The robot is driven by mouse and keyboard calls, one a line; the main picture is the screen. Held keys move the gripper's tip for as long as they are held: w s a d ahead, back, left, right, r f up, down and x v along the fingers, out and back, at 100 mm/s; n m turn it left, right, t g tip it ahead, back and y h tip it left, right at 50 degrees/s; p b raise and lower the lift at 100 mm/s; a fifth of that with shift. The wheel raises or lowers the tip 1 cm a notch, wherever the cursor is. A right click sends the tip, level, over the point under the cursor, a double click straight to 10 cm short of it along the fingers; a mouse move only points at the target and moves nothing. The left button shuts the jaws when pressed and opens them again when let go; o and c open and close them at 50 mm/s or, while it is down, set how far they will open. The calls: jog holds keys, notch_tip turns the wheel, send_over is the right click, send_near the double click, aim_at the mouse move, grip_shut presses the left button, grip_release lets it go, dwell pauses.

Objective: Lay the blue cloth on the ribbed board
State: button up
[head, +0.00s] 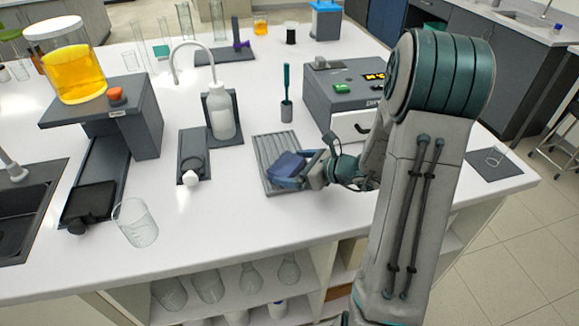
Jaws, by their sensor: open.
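The ribbed board (266,150) is a grey grooved panel lying flat on the white bench, near its front edge. The blue cloth (289,165) is a small dark-blue bundle over the front half of the board. It looks bunched rather than spread flat. My gripper (304,171) is open, at the right side of the cloth and over the board's right edge. My arm reaches in from the right. I cannot tell whether the fingers touch the cloth, or whether all of the cloth rests on the board.
A grey instrument box (345,90) stands behind the board at the right. A green-handled tool (287,95) stands upright behind the board. A wash bottle (221,117) and a dark stand (193,150) are to the left. A glass beaker (136,222) stands near the front edge.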

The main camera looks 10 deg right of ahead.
jog(key=v, duration=0.9)
jog(key=shift+s+d, duration=0.25)
jog(key=shift+s+r, duration=0.15)
jog(key=shift+s, duration=0.05)
jog(key=s+a+r+n+g+h, duration=0.2)
jog(key=s+a+n+g, duration=0.5)
jog(key=s+a+n, duration=0.5)
jog(key=s+d+r+n+h, duration=0.3)
jog(key=n+h, duration=0.4)
jog(key=n, duration=0.8)
jog(key=shift+s+d+r+t, duration=0.3)
jog(key=shift+s+d+r, duration=0.1)
jog(key=shift+s, duration=0.45)
